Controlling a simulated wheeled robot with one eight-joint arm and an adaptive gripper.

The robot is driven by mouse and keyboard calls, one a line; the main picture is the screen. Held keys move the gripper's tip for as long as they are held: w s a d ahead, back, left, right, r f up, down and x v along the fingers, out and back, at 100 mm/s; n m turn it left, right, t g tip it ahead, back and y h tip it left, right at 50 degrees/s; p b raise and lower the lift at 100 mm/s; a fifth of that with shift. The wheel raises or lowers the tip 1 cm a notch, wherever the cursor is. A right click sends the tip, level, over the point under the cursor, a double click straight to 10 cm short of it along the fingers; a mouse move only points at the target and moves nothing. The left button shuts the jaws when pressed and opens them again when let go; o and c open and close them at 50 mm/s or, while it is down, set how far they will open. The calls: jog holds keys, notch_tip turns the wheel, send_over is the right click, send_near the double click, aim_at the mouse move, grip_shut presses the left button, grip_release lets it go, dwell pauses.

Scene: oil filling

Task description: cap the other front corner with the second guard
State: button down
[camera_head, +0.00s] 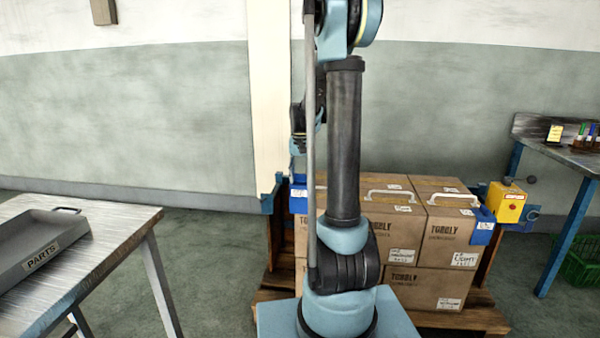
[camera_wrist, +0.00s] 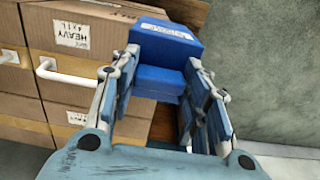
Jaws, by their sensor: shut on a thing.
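In the wrist view my gripper (camera_wrist: 161,66) is shut on a blue corner guard (camera_wrist: 164,42) with a white label. The guard is against the edge of the stacked cartons (camera_wrist: 85,60). I cannot tell whether it sits flush. In the head view this guard (camera_head: 298,197) shows at the left front corner of the cartons (camera_head: 440,232), partly hidden by my arm. My gripper's fingers are hard to make out there. Another blue guard (camera_head: 482,226) with a white label sits on the right front corner.
The cartons stand on a wooden pallet (camera_head: 470,318). A yellow box (camera_head: 506,203) with a red button is just right of them. A metal table (camera_head: 110,240) with a parts tray (camera_head: 40,240) stands at left. A workbench (camera_head: 560,150) stands at right, over a green crate (camera_head: 580,262).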

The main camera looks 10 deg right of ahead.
jog(key=shift+f, duration=3.7)
jog(key=shift+w+d+f, duration=0.25)
jog(key=shift+d+f, duration=0.3)
jog(key=shift+f, duration=0.3)
jog(key=c, duration=0.8)
grip_release()
jog(key=shift+r, duration=0.1)
notch_tip(320, 180, up, 12)
jog(key=shift+f, duration=0.15)
